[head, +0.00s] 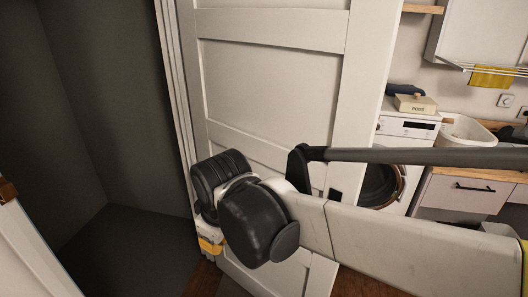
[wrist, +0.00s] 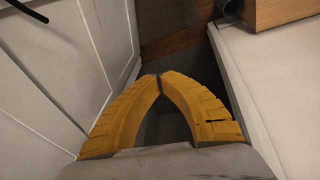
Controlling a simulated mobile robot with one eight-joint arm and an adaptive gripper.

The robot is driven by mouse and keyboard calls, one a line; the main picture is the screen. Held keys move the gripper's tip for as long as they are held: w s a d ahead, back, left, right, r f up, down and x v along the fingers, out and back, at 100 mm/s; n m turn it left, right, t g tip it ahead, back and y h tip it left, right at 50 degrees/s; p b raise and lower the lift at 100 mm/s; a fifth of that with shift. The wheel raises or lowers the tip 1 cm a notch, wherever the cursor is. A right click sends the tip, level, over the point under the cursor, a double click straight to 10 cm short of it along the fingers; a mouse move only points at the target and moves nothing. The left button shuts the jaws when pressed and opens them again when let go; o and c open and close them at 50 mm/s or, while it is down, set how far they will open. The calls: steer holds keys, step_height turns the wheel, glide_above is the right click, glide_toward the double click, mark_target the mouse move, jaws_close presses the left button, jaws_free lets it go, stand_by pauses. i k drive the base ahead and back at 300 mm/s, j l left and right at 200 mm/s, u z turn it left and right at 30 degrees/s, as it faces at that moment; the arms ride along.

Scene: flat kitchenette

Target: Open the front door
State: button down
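A white panelled door (head: 270,95) stands upright in the middle of the head view, with a dark grey recess (head: 75,110) to its left. My gripper (head: 210,245) is low at the door's left edge, mostly hidden behind my own wrist. In the wrist view its yellow fingers (wrist: 160,76) meet at the tips, with nothing visible held between them. A white panelled surface, seemingly the door (wrist: 75,65), runs along the left of that view, beside the fingers. A dark bar, possibly a handle (wrist: 27,11), shows at its upper left corner. I cannot tell whether the fingers touch the door.
A white washing machine (head: 408,127) and a counter with drawers (head: 465,194) stand to the right behind the door. A white edge (head: 30,245) is at lower left. In the wrist view a white surface (wrist: 275,75) and a wooden block (wrist: 285,10) lie to the right.

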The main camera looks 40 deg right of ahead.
mark_target(265, 78)
steer(key=k+l, duration=0.15)
steer(key=l, duration=0.25)
steer(key=k+l, duration=0.1)
steer(key=l, duration=0.3)
steer(key=k+l, duration=0.15)
steer(key=l, duration=0.2)
steer(key=k+l, duration=0.1)
steer(key=l, duration=0.3)
steer(key=k+l, duration=0.15)
steer(key=l, duration=0.25)
steer(key=i+j, duration=0.15)
steer(key=j, duration=0.15)
steer(key=z, duration=0.05)
